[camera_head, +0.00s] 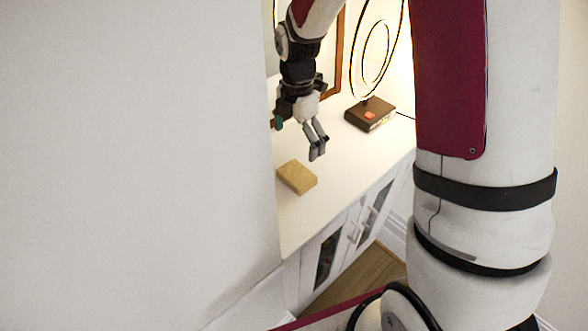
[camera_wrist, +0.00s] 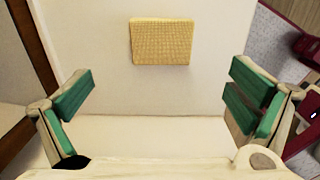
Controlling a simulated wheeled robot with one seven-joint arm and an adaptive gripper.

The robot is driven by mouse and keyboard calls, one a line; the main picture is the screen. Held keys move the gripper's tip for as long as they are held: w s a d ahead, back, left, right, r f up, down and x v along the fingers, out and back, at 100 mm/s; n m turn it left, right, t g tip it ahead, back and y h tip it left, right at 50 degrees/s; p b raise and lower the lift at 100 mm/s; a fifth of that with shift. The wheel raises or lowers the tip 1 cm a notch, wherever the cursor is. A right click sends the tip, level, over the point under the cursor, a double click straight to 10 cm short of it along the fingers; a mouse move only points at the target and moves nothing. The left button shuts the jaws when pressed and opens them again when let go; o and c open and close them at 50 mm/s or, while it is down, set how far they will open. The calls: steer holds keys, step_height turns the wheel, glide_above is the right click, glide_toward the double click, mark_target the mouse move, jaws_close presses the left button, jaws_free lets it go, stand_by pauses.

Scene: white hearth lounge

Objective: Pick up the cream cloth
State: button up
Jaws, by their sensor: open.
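The cream cloth (camera_head: 297,177) is a small, flat, yellowish rectangular block shape lying on a white cabinet top, near its front edge. In the wrist view the cloth (camera_wrist: 161,41) shows a woven texture and lies ahead of the fingers, centred between them. My gripper (camera_head: 317,150) hangs above the cabinet top, a little behind and above the cloth, not touching it. In the wrist view my gripper (camera_wrist: 158,100) has its green-padded fingers wide apart with nothing between them.
The white cabinet top (camera_head: 345,165) is mostly bare around the cloth. A ring-shaped lamp on a brown base (camera_head: 370,113) stands on it behind. A white wall (camera_head: 140,150) hides the cabinet's left part. Wooden floor (camera_head: 355,279) shows below.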

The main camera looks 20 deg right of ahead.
glide_above(297, 173)
steer(key=f, duration=0.5)
steer(key=shift+w+f, duration=0.25)
steer(key=shift+f, duration=0.15)
steer(key=shift+s+f, duration=0.15)
steer(key=shift+f, duration=2.7)
steer(key=shift+c, duration=0.2)
steer(key=c, duration=1.1)
